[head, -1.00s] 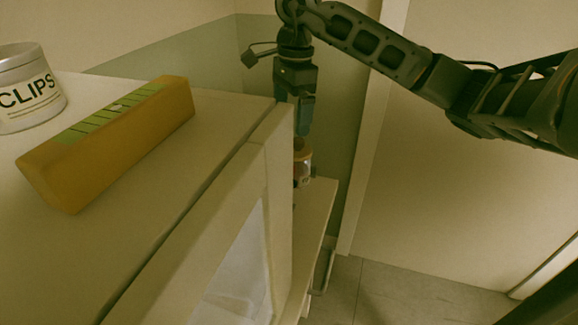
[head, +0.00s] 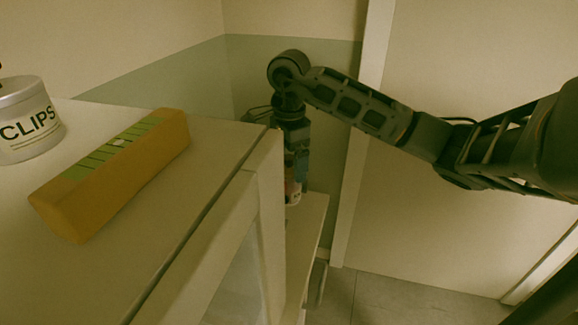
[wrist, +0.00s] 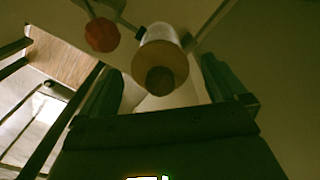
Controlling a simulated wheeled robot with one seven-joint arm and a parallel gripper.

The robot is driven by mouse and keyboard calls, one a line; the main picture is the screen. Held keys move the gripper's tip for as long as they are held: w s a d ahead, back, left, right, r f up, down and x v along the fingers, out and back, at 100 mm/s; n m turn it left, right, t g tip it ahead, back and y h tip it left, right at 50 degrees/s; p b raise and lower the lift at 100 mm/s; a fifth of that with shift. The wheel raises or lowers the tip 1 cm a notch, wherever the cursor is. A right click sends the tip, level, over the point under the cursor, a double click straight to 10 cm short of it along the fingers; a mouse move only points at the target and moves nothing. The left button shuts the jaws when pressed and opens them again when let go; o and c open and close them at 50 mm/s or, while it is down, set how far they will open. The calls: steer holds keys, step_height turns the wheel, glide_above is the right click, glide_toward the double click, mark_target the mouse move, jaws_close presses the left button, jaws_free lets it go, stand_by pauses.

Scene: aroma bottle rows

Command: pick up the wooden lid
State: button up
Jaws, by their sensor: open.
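The wooden lid (wrist: 174,62), a tan disc with a darker round knob, is on a pale jar (wrist: 160,33) in the wrist view. My gripper (wrist: 162,72) is open, with one finger on each side of the lid and nothing gripped. In the head view, my gripper (head: 297,168) points down just beyond the cabinet's right edge, over the jar (head: 293,191). The cabinet edge and my fingers hide most of the jar and the lid there.
A round reddish object (wrist: 102,35) stands left of the jar in the wrist view. The pale cabinet top (head: 215,150) is close left of my gripper, with a yellow block (head: 110,180) and a CLIPS tin (head: 28,125). A low shelf (head: 308,225) is below.

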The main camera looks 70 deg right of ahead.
steer(key=c, duration=1.1)
